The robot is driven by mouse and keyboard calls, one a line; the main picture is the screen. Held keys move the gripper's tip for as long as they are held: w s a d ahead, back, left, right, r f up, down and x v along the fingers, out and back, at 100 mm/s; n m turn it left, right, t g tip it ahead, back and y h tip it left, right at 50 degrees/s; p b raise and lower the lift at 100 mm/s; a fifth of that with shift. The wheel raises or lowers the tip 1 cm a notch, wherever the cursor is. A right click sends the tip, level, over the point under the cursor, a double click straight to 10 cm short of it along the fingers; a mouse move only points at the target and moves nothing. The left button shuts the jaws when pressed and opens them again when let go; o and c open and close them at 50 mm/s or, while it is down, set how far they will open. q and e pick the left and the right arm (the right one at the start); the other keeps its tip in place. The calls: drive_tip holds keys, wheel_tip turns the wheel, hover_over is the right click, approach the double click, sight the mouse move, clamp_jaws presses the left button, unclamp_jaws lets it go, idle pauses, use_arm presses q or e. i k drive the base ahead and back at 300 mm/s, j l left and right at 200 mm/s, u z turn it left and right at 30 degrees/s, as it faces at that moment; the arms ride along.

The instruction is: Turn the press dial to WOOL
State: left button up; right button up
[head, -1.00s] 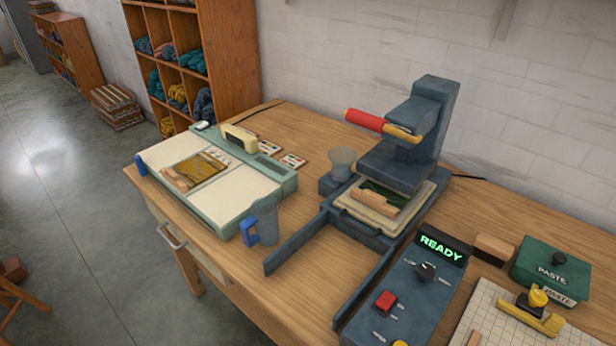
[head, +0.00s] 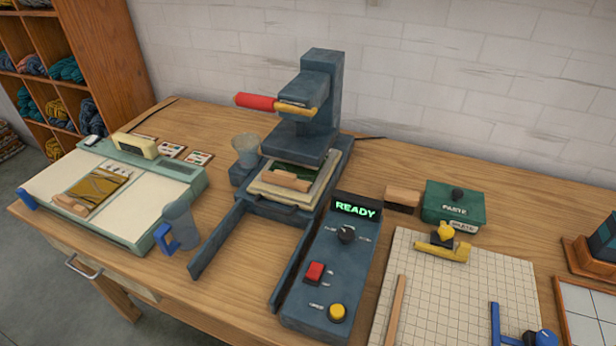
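The press (head: 320,85) stands at the back middle of the wooden table, with a red-handled lever (head: 258,102) pointing left. Its control panel (head: 325,275) lies in front, to the right of the press rails. The black dial (head: 346,234) sits on the panel just below a display (head: 355,208) that reads READY in green. Small labels surround the dial, too small to read, so I cannot tell its setting. A red button (head: 315,272) and a yellow button (head: 337,312) are lower on the panel. Neither of my grippers is in view.
A gridded mat (head: 440,305), a green PASTE box (head: 455,205) and a wooden block (head: 402,198) are to the right. The space above the panel is clear.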

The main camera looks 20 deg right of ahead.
sight(345, 235)
drive_tip(key=k+j+z, duration=0.35)
drive_tip(key=j, duration=0.15)
drive_tip(key=k+j+z, duration=0.25)
drive_tip(key=j+z, duration=0.15)
drive_tip(key=j, duration=0.1)
